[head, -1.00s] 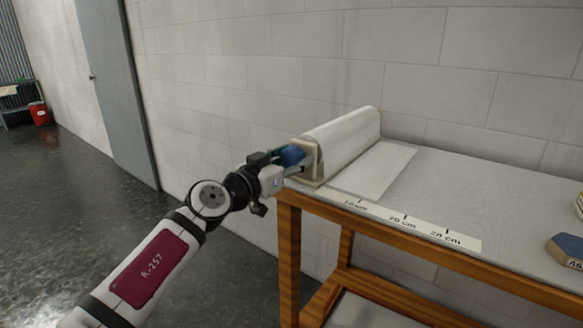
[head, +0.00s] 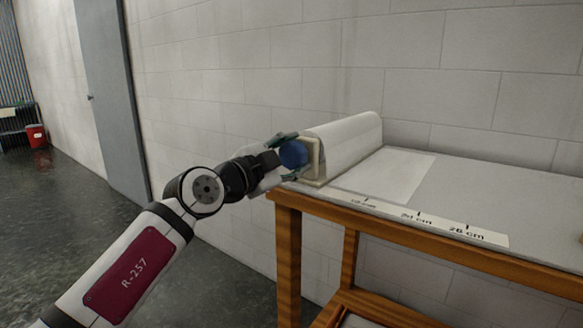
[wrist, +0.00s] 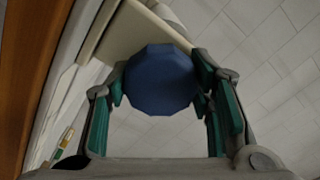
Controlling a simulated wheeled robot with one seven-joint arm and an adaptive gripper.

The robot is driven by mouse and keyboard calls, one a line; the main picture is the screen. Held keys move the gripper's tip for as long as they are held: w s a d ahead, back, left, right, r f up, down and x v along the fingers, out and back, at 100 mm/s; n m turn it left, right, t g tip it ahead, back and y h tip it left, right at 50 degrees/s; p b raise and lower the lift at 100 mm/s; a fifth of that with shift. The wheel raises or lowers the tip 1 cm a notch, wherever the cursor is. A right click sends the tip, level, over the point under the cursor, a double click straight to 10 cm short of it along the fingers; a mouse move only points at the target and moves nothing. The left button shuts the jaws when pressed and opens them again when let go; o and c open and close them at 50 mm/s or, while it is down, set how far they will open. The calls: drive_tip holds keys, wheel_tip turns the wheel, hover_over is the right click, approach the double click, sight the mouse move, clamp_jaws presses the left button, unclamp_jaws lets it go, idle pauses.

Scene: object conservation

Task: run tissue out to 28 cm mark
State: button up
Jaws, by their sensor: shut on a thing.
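The white tissue roll (head: 345,142) lies in a cream holder (head: 319,160) on the table's left end, against the wall. The tissue's loose sheet (head: 395,175) lies flat on the table, its front free corner just short of the 20 cm mark. The scale strip (head: 440,225) along the front edge shows 10, 20 and 28 cm marks. My gripper (head: 290,155) is shut on the blue faceted knob (head: 293,154) at the roll's left end. In the wrist view the knob (wrist: 160,80) sits between the green-padded fingers, with the holder plate (wrist: 125,35) behind it.
The table (head: 490,192) has a grey top and wooden frame; its top is bare right of the sheet. The block wall (head: 440,70) stands close behind. A grey door (head: 100,90) and a red bin (head: 37,135) are at left.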

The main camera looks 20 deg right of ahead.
drive_tip(key=m+b, duration=0.1)
drive_tip(key=m, duration=0.1)
drive_tip(key=m+b, duration=0.1)
drive_tip(key=shift+f+m+b, duration=0.25)
drive_tip(key=shift+m+b, duration=0.1)
drive_tip(key=shift+m, duration=0.05)
drive_tip(key=m+b, duration=0.2)
drive_tip(key=m, duration=0.1)
drive_tip(key=shift+m, duration=0.3)
drive_tip(key=m+b, duration=0.3)
drive_tip(key=m, duration=0.3)
drive_tip(key=shift+r+b, duration=0.1)
drive_tip(key=shift+b, duration=0.2)
drive_tip(key=m+b, duration=0.1)
drive_tip(key=m, duration=0.4)
drive_tip(key=shift+m+b, duration=0.3)
drive_tip(key=shift+b, duration=0.05)
drive_tip(key=shift+m+b, duration=0.75)
drive_tip(key=shift+m, duration=1.35)
drive_tip(key=shift+r, duration=0.1)
drive_tip(key=o, duration=1.2)
